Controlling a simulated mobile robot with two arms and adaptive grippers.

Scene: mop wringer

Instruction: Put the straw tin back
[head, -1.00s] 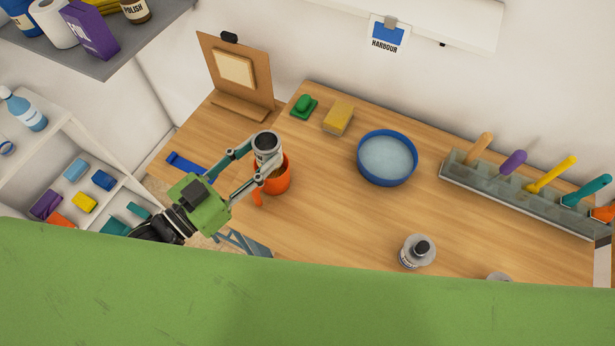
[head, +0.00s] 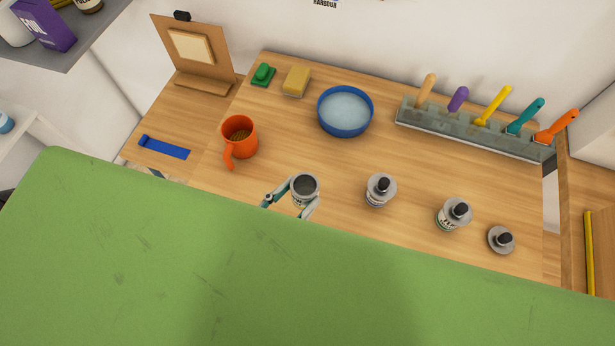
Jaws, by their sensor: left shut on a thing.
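My left gripper (head: 290,199) is shut on a small pale grey tin (head: 304,197), apparently the straw tin. The tin's top is open and looks dark inside; its label cannot be read. It is held to the right of and nearer than the orange mug (head: 239,134), which has something brown inside. Two similar tins with dark-knobbed lids stand to the right, a nearer-left one (head: 379,192) and another (head: 453,216). Beyond them a grey lid with a dark knob (head: 501,240) seems to lie flat on the table. My right gripper is not in view.
A blue bowl (head: 345,134), a yellow sponge (head: 296,80) and a green scrubber (head: 263,75) sit at the back of the wooden table (head: 300,130). A rack (head: 480,134) of colored-handled tools stands back right. A blue strip (head: 164,147) lies at left. Wood between mug and tins is clear.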

